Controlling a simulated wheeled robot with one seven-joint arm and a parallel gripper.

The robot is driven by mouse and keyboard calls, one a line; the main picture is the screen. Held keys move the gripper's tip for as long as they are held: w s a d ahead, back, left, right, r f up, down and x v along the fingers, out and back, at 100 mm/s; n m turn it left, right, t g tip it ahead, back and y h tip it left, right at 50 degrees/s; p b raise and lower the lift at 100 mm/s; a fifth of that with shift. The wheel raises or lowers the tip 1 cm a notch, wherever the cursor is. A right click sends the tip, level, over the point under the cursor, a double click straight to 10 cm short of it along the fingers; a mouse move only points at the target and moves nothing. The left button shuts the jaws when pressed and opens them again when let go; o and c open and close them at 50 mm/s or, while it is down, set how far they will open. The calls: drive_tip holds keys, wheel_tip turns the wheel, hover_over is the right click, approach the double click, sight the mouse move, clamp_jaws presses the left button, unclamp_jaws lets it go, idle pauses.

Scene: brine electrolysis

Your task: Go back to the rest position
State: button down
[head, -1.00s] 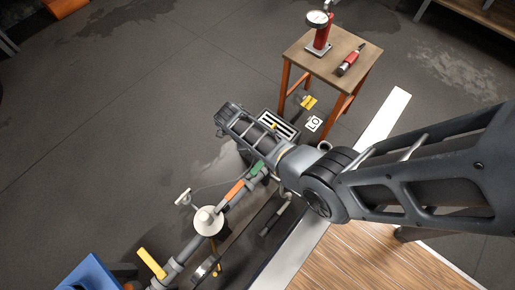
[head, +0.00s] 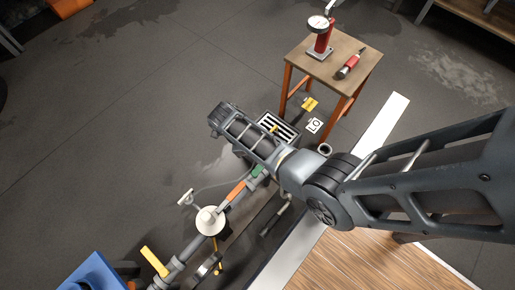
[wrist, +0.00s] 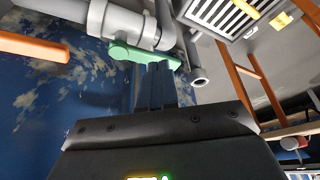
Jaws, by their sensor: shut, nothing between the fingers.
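My gripper (wrist: 155,84) shows in the wrist view with its two dark fingers together and nothing between them. Its fingertips point toward a green valve handle (wrist: 140,53) on grey pipework; whether they touch it I cannot tell. In the head view my arm reaches in from the right over the pipework, and its links hide my gripper. The green handle also shows in the head view (head: 258,170), just beside my arm.
An orange handle (head: 236,190), a white round fitting (head: 208,221) and a yellow handle (head: 153,262) line the pipe. A floor grate (head: 284,124) lies beyond my arm. A wooden stool (head: 330,72) carries a red gauge device (head: 322,42). Open floor is at left.

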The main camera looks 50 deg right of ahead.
drive_tip(key=shift+p+v, duration=0.4)
drive_tip(key=shift+v, duration=1.65)
drive_tip(key=shift+d, duration=0.1)
